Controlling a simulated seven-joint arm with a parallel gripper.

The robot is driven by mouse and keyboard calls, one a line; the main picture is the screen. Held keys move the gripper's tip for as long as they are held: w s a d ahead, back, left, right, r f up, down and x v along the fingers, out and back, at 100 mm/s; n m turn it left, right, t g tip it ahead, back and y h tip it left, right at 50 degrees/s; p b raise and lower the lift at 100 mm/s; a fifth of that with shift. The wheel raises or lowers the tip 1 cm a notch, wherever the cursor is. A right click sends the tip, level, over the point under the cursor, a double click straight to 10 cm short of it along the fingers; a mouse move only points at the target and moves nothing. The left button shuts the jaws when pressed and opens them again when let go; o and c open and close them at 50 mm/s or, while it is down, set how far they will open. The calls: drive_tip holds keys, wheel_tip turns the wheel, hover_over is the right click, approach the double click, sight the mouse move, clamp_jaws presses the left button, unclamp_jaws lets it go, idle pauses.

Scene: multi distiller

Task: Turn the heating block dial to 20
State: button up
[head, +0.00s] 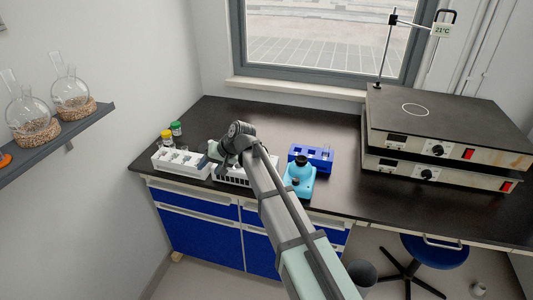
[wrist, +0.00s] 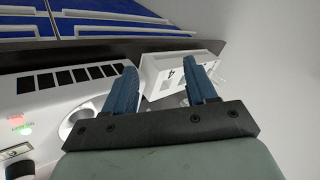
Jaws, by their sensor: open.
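The heating block (wrist: 70,97) is a white unit with a row of black slots, at the left of the wrist view. A red and a green light show on its face. A dark round knob (wrist: 20,169), apparently its dial, is cut off at the lower left corner beside a small display; its setting is unreadable. In the head view the block (head: 232,178) is partly covered by my arm. My gripper (wrist: 162,65) has two blue fingers spread apart with nothing held between them. It points toward a white rack, away from the knob. In the head view the gripper (head: 207,158) is small.
A white rack (head: 170,168) stands left of the block, with yellow- and green-capped bottles behind it. Stacked hot plates (head: 425,125) fill the bench's right. Bare bench lies behind my arm.

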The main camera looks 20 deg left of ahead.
drive_tip(key=w+r+m+h, duration=0.1)
drive_tip(key=w+r+m, duration=0.1)
drive_tip(key=w+r, duration=0.55)
drive_tip(key=w+d+r+m+h, duration=0.2)
drive_tip(key=w+d+m+h, duration=0.15)
drive_tip(key=d, duration=0.45)
drive_tip(key=w+d+r+m+h, duration=0.2)
drive_tip(key=w+d+h, duration=0.15)
drive_tip(key=d, duration=0.45)
drive_tip(key=shift+y, duration=0.5)
drive_tip(key=f, duration=1.3)
drive_tip(key=shift+w+a+f, duration=0.1)
drive_tip(key=shift+a, duration=0.2)
clamp_jaws()
